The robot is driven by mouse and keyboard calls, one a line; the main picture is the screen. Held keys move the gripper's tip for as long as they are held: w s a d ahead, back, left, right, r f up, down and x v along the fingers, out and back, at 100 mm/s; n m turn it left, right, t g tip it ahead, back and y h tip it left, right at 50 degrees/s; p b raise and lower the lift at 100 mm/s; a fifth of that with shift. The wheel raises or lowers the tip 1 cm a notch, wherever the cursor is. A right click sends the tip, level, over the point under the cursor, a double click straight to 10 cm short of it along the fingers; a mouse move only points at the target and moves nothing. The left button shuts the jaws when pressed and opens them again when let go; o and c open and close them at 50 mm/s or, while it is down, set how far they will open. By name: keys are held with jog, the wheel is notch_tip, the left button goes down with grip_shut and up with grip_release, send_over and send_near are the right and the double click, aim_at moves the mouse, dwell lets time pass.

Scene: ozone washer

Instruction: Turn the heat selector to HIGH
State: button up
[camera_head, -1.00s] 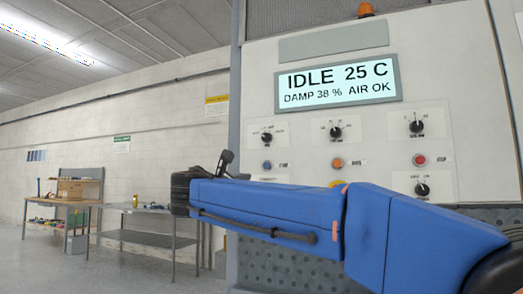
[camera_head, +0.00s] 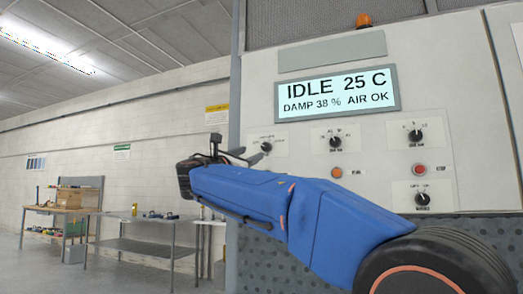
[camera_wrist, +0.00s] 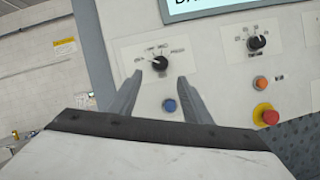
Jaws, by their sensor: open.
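The panel carries several black rotary knobs with small labels I cannot read, so I cannot tell which is the heat selector. The upper left knob (camera_head: 266,147) shows in the wrist view (camera_wrist: 159,62), just beyond and between the fingertips. My gripper (camera_wrist: 160,82) is open, its fingers apart on either side of that knob's line, with no contact visible. In the head view my gripper (camera_head: 236,156) is just left of that knob. The upper middle knob (camera_head: 335,142), upper right knob (camera_head: 415,135) and lower right knob (camera_head: 422,198) stand clear of it.
A display (camera_head: 338,91) reads IDLE 25 C, DAMP 38 %, AIR OK. A blue button (camera_wrist: 169,105) sits below the upper left knob. A red emergency button (camera_wrist: 266,115) and an orange button (camera_wrist: 260,83) are to the right. Workbenches (camera_head: 150,246) stand at left.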

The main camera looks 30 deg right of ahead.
aim_at(265, 147)
jog(key=x, duration=0.9)
jog(key=shift+r, duration=0.1)
jog(key=c, duration=1.1)
